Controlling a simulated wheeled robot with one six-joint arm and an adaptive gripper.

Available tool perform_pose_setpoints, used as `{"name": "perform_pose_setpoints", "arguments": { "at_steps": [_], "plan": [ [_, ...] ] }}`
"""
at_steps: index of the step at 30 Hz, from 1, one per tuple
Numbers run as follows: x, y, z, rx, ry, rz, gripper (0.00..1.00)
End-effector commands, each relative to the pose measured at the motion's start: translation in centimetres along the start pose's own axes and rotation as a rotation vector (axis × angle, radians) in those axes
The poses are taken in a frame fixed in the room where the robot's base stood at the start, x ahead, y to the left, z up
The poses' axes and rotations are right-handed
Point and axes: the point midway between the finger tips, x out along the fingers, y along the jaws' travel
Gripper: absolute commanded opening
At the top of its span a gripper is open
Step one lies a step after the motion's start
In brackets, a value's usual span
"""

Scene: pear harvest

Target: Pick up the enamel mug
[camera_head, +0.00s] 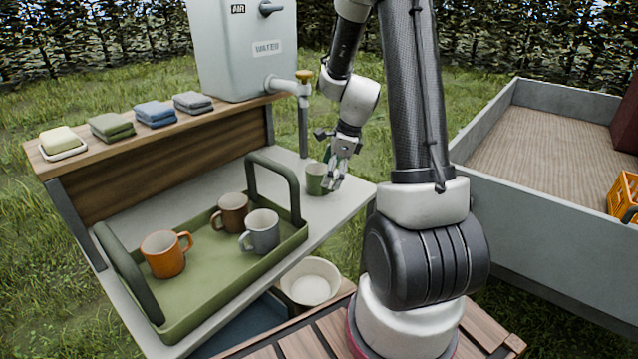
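A small green mug (315,180) stands upright on the pale counter, below the water tank's tap. My gripper (332,180) points down at the mug's right side, with its fingers overlapping the mug's right edge in the picture. The fingers are small here, and I cannot tell whether they touch or hold the mug. The mug's right side and any handle there are hidden. An orange mug (163,255), a brown mug (231,214) and a grey-blue mug (262,232) stand on a green tray (210,290). Which mug is enamel is not clear from the picture.
The tray has tall dark handles (128,275). A grey water tank (240,50) with a tap (303,88) stands behind on a wooden shelf holding several folded cloths (155,113) and a soap dish (62,145). A white bowl (310,282) sits below the counter. A grey cart bed (560,225) is at right.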

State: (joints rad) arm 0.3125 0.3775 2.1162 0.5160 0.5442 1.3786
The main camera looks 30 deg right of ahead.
Motion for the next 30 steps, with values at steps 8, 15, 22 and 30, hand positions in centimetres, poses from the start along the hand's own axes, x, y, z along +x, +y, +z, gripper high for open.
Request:
{"name": "perform_pose_setpoints", "arguments": {
  "at_steps": [8,15,22,30],
  "plan": [
    [-0.7,-4.0,1.1,0.596,-0.065,-0.139,0.92],
    [1.3,-4.2,1.2,0.655,-0.068,-0.136,0.92],
    [4.6,-4.5,1.4,0.653,-0.067,-0.134,0.92],
    [7.1,-4.9,1.5,0.651,-0.068,-0.136,0.92]
  ]
}}
